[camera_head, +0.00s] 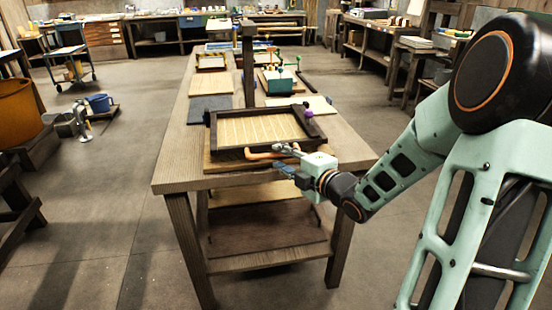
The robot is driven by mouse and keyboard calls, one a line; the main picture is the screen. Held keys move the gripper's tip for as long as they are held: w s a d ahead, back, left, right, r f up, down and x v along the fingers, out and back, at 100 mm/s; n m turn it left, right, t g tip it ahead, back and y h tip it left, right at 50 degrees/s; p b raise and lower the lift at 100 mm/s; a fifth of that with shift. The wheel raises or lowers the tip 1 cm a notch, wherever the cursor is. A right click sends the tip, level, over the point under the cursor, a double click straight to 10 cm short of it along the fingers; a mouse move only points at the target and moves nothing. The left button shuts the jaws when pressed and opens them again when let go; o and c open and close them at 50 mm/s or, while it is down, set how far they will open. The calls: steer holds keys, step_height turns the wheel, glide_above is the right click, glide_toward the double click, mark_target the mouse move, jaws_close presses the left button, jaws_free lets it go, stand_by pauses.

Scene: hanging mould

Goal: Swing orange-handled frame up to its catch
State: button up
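A dark-edged frame (224,132) with a yellowish mesh face lies low and nearly flat over a wooden board (222,163) at the near end of the long table. Its orange handle (262,154) sticks out at the near edge. A dark upright post (248,65) stands just behind the frame; I cannot make out the catch on it. My gripper (283,158) is at the right end of the orange handle, its fingers pointing left. The fingers overlap the handle in this view. I cannot tell whether they close on it.
The wooden table (172,181) also carries a grey mat (208,108), a teal box (278,82) and a purple knob (308,113) by the frame's right corner. An orange drum (18,112) and blue bucket (99,103) stand at left. The floor left of the table is mostly clear.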

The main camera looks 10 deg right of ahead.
steer(key=shift+x, duration=1.5)
steer(key=shift+c, duration=0.3)
jaws_close()
